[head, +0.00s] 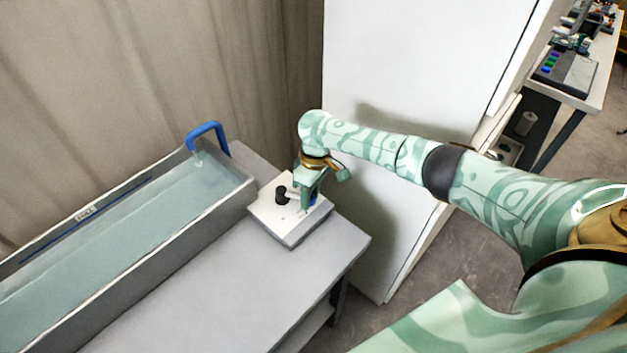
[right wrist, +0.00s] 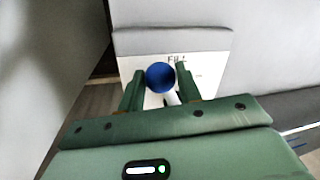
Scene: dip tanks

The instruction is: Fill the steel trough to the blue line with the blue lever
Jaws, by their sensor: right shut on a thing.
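The steel trough (head: 190,217) runs along the left in the head view and holds pale water (head: 130,230). The blue line (head: 125,197) is on its back inner wall, a little above the water surface. A blue spout (head: 208,128) arches over the trough's right end, with a pale streak below its mouth. My right gripper (head: 309,198) is at the control box and shut on the blue lever. In the right wrist view, the lever's round blue knob (right wrist: 160,77) sits between the fingers, near the word FILL. My left gripper is not in view.
The white-topped control box (head: 263,212) also carries a black knob (head: 281,194). It stands on a grey bench (head: 220,290) with clear room in front. A tall white panel (head: 400,70) stands behind my right arm. A curtain (head: 150,70) hangs behind the trough.

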